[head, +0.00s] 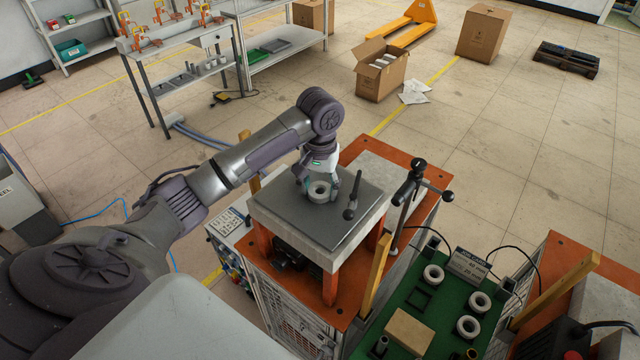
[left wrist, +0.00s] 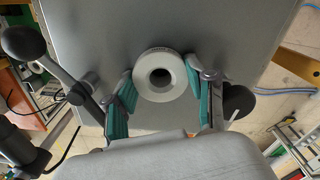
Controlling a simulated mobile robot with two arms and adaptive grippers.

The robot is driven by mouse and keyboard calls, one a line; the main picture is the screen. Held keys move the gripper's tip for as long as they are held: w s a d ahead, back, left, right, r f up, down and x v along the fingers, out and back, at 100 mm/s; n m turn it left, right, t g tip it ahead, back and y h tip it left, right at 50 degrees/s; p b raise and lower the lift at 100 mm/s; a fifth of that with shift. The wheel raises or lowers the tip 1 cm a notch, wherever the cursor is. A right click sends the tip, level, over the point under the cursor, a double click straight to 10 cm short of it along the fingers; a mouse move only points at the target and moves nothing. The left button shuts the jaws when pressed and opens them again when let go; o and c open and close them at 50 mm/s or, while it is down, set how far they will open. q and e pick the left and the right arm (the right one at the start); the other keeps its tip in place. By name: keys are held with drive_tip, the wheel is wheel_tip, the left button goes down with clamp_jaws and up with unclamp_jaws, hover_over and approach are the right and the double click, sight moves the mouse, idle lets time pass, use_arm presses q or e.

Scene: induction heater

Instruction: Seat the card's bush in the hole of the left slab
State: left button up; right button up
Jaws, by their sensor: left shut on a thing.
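A pale ring-shaped bush (head: 319,195) is between the fingers of my left gripper (head: 332,187), which is shut on it. In the left wrist view the bush (left wrist: 145,83) shows face-on with a dark bore, a teal finger on either side. It is over or on the grey slab (head: 285,222) on the orange stand; whether it touches the slab or sits in a hole I cannot tell. No slab hole shows apart from the bush. The slab also fills the upper left wrist view (left wrist: 100,30). The job card (head: 467,263) stands at right, its print hard to read. My right gripper is not in view.
Three similar bushes (head: 433,275) lie on a green mat (head: 405,300) with a tan block (head: 408,331). A black lever (head: 352,195) rises at the slab's right edge. A black T-handle (head: 411,188) stands further right. Another orange-topped unit (head: 570,258) is at far right.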

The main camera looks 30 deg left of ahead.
use_arm(q)
drive_tip(key=o, duration=1.4)
wheel_tip(320, 180, up, 12)
drive_tip(key=shift+d, duration=0.1)
idle(0.3)
